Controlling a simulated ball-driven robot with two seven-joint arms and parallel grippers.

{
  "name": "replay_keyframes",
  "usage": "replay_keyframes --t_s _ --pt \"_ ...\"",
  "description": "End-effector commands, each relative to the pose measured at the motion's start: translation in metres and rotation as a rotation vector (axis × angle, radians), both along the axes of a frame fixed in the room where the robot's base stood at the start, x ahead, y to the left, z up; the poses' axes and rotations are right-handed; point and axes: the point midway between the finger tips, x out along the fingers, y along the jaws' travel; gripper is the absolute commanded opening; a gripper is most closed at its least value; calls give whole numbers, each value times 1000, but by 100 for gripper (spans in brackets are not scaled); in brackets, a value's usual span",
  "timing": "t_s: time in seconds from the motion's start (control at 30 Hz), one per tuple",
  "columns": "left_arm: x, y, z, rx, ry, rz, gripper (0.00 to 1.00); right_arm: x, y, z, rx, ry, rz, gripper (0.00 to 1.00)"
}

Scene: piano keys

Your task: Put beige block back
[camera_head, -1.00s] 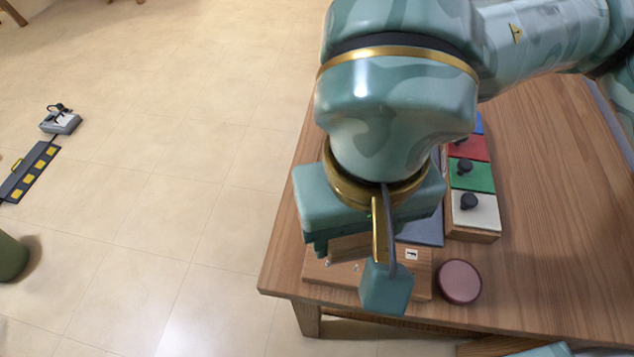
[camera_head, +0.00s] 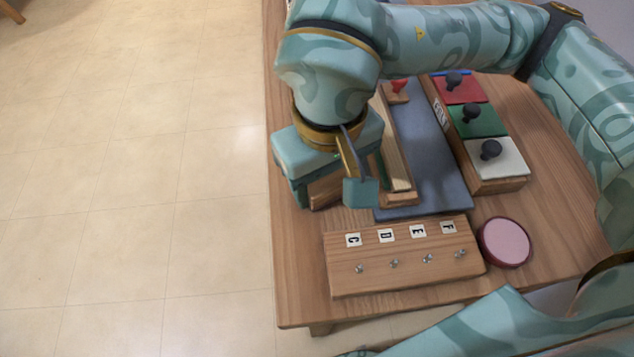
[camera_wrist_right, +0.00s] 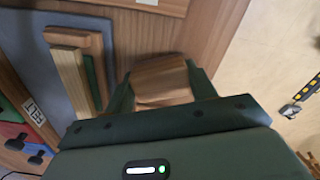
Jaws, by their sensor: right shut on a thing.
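My right gripper (camera_head: 328,194) is at the left side of the table in the head view, left of the blue mat. It is shut on a brown wooden block, which shows between the fingers in the right wrist view (camera_wrist_right: 160,79). In the head view the gripper largely hides the held block. A long beige bar (camera_head: 395,152) lies beside it along the mat's left edge; it also shows in the right wrist view (camera_wrist_right: 73,82). I cannot tell whether the held block is the beige one. My left gripper is not in view.
A wooden board (camera_head: 405,262) with letter tags and metal pegs lies at the front. A pink round disc (camera_head: 505,242) is at its right. A rack with white (camera_head: 499,158), green (camera_head: 480,120) and red (camera_head: 460,89) knobbed plates stands right of the blue mat (camera_head: 428,140).

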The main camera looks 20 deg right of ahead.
Motion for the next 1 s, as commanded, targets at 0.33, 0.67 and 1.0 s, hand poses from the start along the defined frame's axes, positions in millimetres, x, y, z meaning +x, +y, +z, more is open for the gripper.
replay_keyframes --t_s 0.33,0.67,1.0 --pt "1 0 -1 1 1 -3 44 1 0 -3 0 -2 1 26" --pt "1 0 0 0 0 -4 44 0 0 -2 0 -2 0 78" --pt "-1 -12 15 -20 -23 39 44 0 0 51 1 -14 -1 78"
